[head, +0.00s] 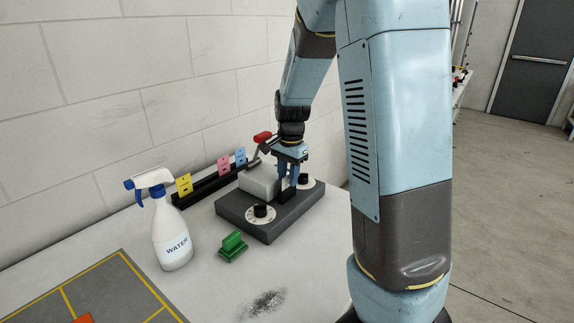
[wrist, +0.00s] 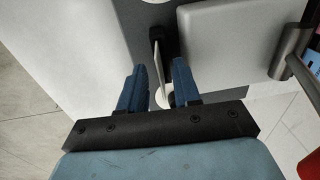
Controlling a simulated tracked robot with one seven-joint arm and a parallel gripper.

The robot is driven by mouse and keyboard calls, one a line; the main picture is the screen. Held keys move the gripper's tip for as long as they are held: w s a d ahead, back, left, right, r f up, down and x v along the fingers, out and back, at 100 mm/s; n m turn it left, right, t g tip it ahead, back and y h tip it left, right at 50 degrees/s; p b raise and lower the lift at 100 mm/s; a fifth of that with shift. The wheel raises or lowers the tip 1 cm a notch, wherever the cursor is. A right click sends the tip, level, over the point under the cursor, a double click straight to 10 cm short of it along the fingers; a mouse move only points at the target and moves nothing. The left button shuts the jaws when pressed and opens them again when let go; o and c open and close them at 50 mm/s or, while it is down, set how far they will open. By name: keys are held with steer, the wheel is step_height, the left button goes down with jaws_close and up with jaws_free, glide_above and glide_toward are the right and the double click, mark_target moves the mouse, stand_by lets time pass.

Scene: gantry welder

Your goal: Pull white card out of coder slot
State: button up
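The coder (head: 250,222) is a dark grey base with a pale block (head: 258,181), a red-handled lever (head: 262,138) and two dials. My gripper (head: 288,180) points down over the coder, between the dials. In the wrist view, my gripper (wrist: 158,88) is open, with one blue finger on each side of the white card (wrist: 157,66). The card appears nearly edge-on, with a visible gap to both fingers. It stands beside a black slot piece (wrist: 161,36); how deep it sits is hidden. In the head view my fingers hide the card.
A black rack (head: 208,185) with yellow, pink and blue cards stands along the wall behind the coder. A white spray bottle (head: 170,232) and a green block with a handle (head: 232,247) are to its left. A grey mat (head: 95,285) lies front left.

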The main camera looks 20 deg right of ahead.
steer(key=shift+f, duration=0.5)
jaws_close()
steer(key=shift+w+r, duration=0.1)
steer(key=shift+r, duration=3.45)
steer(key=shift+r, duration=0.2)
